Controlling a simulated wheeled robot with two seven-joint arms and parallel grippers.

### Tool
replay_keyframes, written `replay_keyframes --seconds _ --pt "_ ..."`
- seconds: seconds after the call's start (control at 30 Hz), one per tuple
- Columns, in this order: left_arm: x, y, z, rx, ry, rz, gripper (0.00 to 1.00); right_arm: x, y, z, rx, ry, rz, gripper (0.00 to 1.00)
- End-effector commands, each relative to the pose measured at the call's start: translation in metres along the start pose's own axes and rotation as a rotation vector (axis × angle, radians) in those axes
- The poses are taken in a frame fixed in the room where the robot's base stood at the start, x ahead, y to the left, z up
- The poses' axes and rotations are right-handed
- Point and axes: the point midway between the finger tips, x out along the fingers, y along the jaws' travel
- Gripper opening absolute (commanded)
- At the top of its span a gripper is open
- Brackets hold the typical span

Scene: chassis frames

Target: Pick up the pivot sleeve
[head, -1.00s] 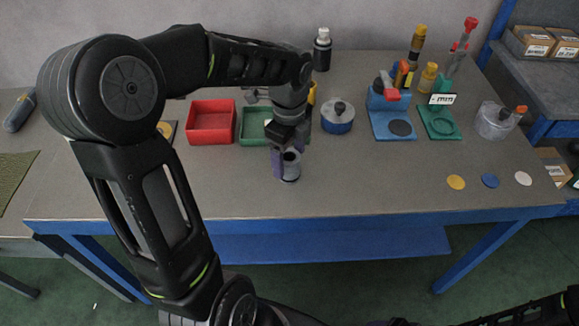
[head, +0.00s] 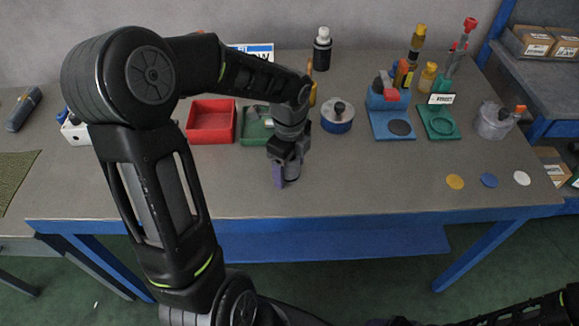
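My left gripper (head: 286,178) points down at the front middle of the table, with its purple-grey fingers low around the place of the pivot sleeve. The pivot sleeve, a short grey cylinder with a dark bore, is now almost wholly hidden by the fingers and wrist. Only a small grey patch (head: 293,176) between the fingers may be part of it. I cannot tell whether the fingers press on it or stand apart from it. My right arm shows at the bottom right, and its gripper is mostly cut off at the bottom edge.
Blue (head: 392,130) and green (head: 438,131) fixtures stand further right. The table front is clear except for three discs at right.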

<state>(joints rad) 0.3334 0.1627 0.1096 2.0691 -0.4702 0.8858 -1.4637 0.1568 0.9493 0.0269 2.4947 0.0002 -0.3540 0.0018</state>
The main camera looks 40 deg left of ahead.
Motion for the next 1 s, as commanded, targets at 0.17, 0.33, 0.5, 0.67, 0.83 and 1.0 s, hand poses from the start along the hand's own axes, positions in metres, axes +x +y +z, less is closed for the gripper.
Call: replay_keyframes --seconds 0.17,0.33,0.5,0.67,0.83,1.0 --pt "-0.0001 0.0000 0.0000 0.000 0.000 0.000 0.54 0.0000 0.0000 0.0000 0.000 0.000 0.000 0.68" --pt "-0.0001 0.0000 0.0000 0.000 0.000 0.000 0.40 0.0000 0.0000 0.0000 0.000 0.000 0.000 0.68" --pt "-0.0001 0.0000 0.0000 0.000 0.000 0.000 0.26 0.0000 0.0000 0.0000 0.000 0.000 0.000 0.68" --pt "-0.0001 0.0000 0.0000 0.000 0.000 0.000 0.13 0.0000 0.0000 -0.0001 0.000 0.000 0.000 0.68" --pt "-0.0001 0.0000 0.0000 0.000 0.000 0.000 0.00 0.0000 0.0000 0.0000 0.000 0.000 0.000 0.68" --pt "-0.0005 -0.0003 0.0000 0.000 0.000 -0.001 0.00 -0.0001 -0.0001 0.0000 0.000 0.000 0.000 0.68"
